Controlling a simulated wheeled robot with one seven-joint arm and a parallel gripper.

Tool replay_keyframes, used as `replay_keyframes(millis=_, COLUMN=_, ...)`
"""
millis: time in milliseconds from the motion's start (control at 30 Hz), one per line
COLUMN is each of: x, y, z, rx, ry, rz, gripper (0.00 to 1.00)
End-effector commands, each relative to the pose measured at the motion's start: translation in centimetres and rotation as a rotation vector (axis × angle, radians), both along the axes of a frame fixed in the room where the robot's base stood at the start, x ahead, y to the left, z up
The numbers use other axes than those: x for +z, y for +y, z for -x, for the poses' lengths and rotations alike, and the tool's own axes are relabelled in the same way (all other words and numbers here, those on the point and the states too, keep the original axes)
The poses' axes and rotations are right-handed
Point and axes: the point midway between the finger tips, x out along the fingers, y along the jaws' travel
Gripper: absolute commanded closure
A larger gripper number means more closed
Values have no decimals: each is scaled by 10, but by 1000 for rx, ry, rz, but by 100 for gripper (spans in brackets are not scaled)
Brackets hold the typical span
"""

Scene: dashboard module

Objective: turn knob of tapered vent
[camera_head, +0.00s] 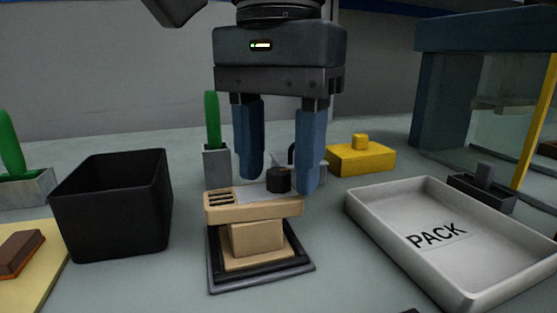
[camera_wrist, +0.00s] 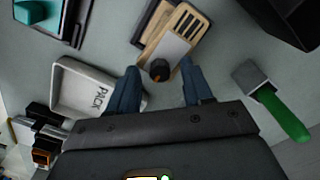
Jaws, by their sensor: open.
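The tapered vent (camera_head: 254,207) is a tan block with dark slots on its left end, standing on a black base frame (camera_head: 298,266). Its knob (camera_head: 279,181) is a short black cylinder on the top plate, toward the right end. In the wrist view the vent (camera_wrist: 187,22) lies past the fingertips and the knob (camera_wrist: 159,70) shows a brown mark on top. My gripper (camera_head: 279,183) points down over the vent with its two blue fingers apart. In the wrist view the fingers (camera_wrist: 160,76) stand on either side of the knob, with gaps; I see no contact.
A black bin (camera_head: 110,205) stands to the left. A white tray marked PACK (camera_head: 450,285) lies to the right. A yellow block (camera_head: 361,159) and a green-handled thing (camera_head: 212,120) stand behind. Bare table separates the vent from the bin and tray.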

Motion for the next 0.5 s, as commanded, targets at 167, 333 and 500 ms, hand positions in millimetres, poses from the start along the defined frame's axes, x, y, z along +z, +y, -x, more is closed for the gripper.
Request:
replay_keyframes(millis=167, x=-1, y=0, z=0, rx=0, ry=0, rz=0, gripper=50)
replay_keyframes(millis=333, x=-1, y=0, z=0, rx=0, ry=0, rz=0, gripper=61)
replay_keyframes(millis=500, x=0, y=0, z=0, rx=0, ry=0, rz=0, gripper=78)
